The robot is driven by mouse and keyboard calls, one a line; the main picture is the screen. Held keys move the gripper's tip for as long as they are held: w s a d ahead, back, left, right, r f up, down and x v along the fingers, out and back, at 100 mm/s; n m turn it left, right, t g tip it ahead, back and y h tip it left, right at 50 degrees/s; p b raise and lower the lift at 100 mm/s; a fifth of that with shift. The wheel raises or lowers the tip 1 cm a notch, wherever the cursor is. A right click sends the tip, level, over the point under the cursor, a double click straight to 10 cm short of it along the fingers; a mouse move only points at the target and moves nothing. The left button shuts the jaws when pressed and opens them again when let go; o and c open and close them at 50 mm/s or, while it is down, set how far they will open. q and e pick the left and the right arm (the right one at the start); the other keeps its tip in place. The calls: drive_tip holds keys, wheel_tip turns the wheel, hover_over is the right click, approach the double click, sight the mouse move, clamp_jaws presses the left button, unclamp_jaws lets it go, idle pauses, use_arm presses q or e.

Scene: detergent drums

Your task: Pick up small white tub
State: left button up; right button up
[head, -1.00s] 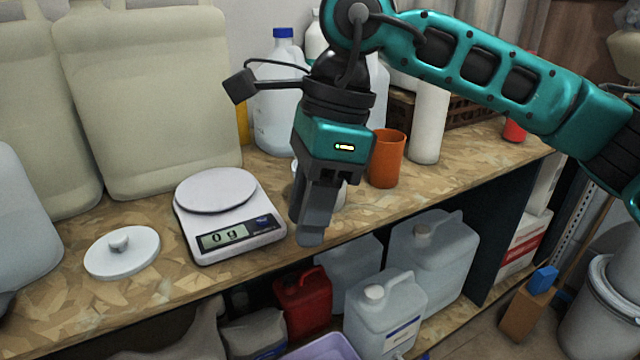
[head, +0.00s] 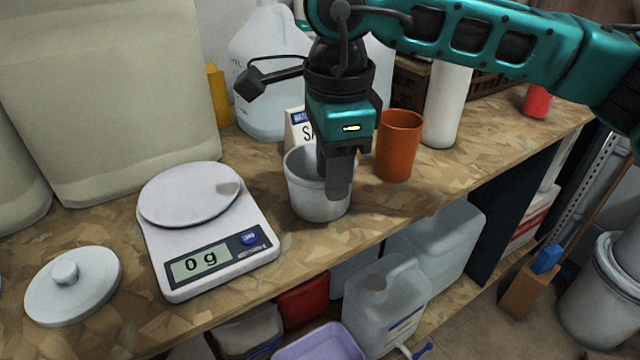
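The small white tub (head: 307,199) stands open at the top on the wooden bench, right of the scale. My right gripper (head: 337,180) points down at the tub's right side, and its fingers cover part of the rim and wall. The fingers overlap one another in the head view, so I cannot tell how far apart they are or whether they touch the tub. A white lid with a knob (head: 73,286) lies at the left on the bench. My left gripper is not in view.
A kitchen scale (head: 208,235) reading 0 g stands left of the tub. An orange cup (head: 398,147) is close on the right. A labelled box (head: 298,127) and a clear jug (head: 262,80) stand behind. The bench's front edge is near the tub.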

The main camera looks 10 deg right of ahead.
sight(330, 219)
drive_tip(key=f, duration=0.4)
drive_tip(key=w+f, duration=0.1)
drive_tip(key=shift+f, duration=0.4)
clamp_jaws()
